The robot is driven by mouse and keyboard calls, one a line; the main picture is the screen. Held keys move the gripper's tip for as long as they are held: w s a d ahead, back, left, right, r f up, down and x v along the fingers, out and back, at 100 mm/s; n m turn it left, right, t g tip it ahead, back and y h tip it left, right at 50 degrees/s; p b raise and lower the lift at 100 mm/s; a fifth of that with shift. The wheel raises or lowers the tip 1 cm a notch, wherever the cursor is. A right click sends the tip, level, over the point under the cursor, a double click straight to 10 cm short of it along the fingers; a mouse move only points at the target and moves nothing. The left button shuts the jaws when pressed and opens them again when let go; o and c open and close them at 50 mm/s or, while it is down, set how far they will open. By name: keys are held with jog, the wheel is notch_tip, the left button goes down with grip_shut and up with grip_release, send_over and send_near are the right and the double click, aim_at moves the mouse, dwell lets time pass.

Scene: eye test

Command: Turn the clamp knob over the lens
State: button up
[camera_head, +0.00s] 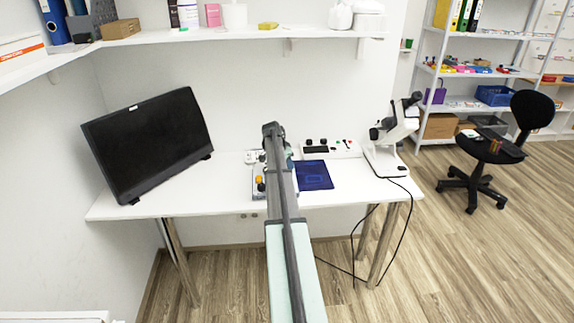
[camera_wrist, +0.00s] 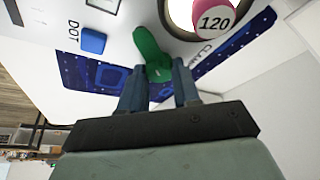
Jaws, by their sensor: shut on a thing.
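In the wrist view a green clamp knob (camera_wrist: 147,48) stands out from a white panel, beside lettering that begins "CLAM". My gripper (camera_wrist: 159,78) has one finger on each side of the knob's near end and is shut on it. Next to the knob, at the top of the view, is a round dark-rimmed opening (camera_wrist: 172,22), apparently the lens. A pink disc (camera_wrist: 213,18) marked "120" overlaps it. In the head view my arm reaches over the desk and hides the gripper and knob.
A blue button (camera_wrist: 93,41) sits near the letters "DOT". On the white desk (camera_head: 220,190) are a monitor (camera_head: 150,142), a dark blue mat (camera_head: 316,176), a control box (camera_head: 345,149) and a microscope (camera_head: 385,150). A shelf (camera_head: 240,36) hangs above.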

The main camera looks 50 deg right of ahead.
jog(key=m, duration=0.2)
jog(key=m+g, duration=0.1)
jog(key=m, duration=0.1)
jog(key=shift+w+d+m+g+y, duration=0.1)
jog(key=shift+w+m+g+y, duration=0.1)
jog(key=shift+m+g+y, duration=0.1)
jog(key=m+g+y, duration=0.1)
jog(key=m, duration=0.3)
jog(key=shift+m, duration=0.3)
jog(key=o, duration=0.8)
jog(key=shift+c, duration=0.2)
jog(key=v, duration=1.3)
jog(key=shift+w+r, duration=0.3)
jog(key=shift+w, duration=0.15)
